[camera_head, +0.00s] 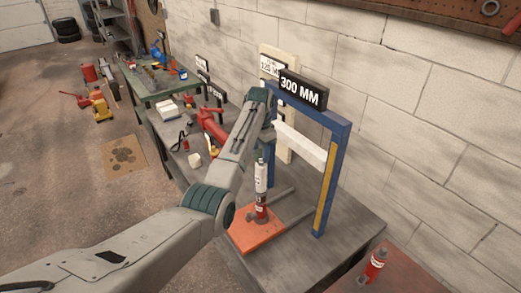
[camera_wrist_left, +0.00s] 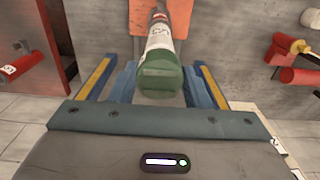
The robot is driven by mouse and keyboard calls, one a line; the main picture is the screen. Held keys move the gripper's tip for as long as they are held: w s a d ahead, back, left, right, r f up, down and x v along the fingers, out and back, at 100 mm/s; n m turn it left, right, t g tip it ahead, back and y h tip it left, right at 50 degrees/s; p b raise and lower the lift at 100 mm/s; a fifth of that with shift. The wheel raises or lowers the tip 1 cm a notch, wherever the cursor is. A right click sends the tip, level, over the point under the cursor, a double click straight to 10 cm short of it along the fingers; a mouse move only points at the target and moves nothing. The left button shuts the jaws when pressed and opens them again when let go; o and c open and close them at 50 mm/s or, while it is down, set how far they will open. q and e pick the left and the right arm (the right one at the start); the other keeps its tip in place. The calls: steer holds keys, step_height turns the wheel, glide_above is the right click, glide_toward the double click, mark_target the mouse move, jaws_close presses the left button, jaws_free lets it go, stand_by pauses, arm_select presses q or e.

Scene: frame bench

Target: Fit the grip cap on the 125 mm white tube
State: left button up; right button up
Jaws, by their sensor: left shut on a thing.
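A white tube (camera_head: 261,180) stands upright above a red, labelled lower part (camera_head: 261,208) on an orange plate (camera_head: 246,238). My left gripper (camera_head: 263,157) points down at its top end, shut on a green cap-like piece. In the left wrist view the green piece (camera_wrist_left: 160,76) is nearest the camera, in line with the white part (camera_wrist_left: 160,40) and a red part (camera_wrist_left: 178,12) beyond. I cannot tell whether the green piece is seated or only touching. The label lengths on the tube are unreadable. My right gripper is out of view.
A blue frame (camera_head: 334,160) with a "300 MM" sign (camera_head: 302,91) and a white crossbar (camera_head: 300,147) stands close behind my left gripper. A red labelled canister (camera_head: 375,265) sits on a red bench at right. Red tools (camera_head: 212,128) lie on the bench at left.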

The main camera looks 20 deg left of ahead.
mark_target(261, 152)
arm_select(q)
steer(key=shift+f, duration=1.05)
steer(key=o, duration=1.1)
steer(key=shift+r+b, duration=0.35)
steer(key=shift+b, duration=0.05)
step_height(261, 152, up, 5)
steer(key=b, duration=0.2)
steer(key=shift+f+b, duration=0.15)
steer(key=shift+b, duration=0.15)
step_height(261, 152, up, 4)
steer(key=shift+r+p, duration=0.1)
steer(key=shift+p, duration=0.9)
steer(key=shift+r+p, duration=0.65)
steer(key=shift+p, duration=0.05)
steer(key=shift+f, duration=0.15)
